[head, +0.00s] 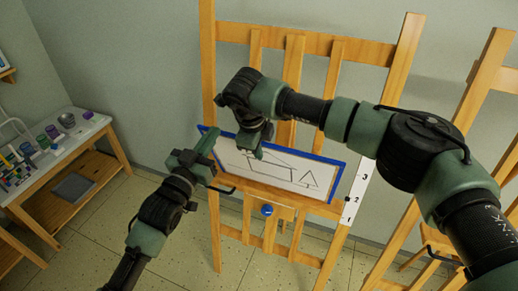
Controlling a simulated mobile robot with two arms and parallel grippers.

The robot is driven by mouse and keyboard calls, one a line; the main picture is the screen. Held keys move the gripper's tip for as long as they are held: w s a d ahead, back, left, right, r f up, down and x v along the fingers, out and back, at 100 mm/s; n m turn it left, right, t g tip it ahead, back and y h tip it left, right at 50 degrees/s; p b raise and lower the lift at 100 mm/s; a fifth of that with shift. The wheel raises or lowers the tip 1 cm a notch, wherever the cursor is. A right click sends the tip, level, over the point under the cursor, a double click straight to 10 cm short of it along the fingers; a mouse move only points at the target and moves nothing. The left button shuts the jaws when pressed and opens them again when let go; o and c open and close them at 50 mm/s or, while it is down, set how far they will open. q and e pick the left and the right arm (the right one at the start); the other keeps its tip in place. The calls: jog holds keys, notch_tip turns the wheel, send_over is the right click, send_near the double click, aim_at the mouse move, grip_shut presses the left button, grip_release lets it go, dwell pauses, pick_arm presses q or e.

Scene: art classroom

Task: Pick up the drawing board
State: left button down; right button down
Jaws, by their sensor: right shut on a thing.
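The drawing board (300,178) is white with a blue frame and a line drawing on it. It leans tilted on the wooden easel (333,104), above the ledge. My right gripper (250,148) reaches down in front of the board and is shut on it near its upper left part. It hides some of the frame and drawing there. My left gripper (222,160) is at the board's left end, with its fingers apart. I cannot tell whether it touches the board.
A side table (72,150) with paint jars and cups stands at the left. A second easel (487,85) stands at the right. A numbered white strip (357,192) is beside the board's right end. Tiled floor is clear between table and easel.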

pick_arm(q)
jog(key=shift+f, duration=0.4)
jog(key=shift+w+r, duration=0.1)
jog(key=shift+r, duration=0.65)
pick_arm(e)
jog(key=shift+f, duration=0.1)
pick_arm(q)
jog(key=v, duration=1.2)
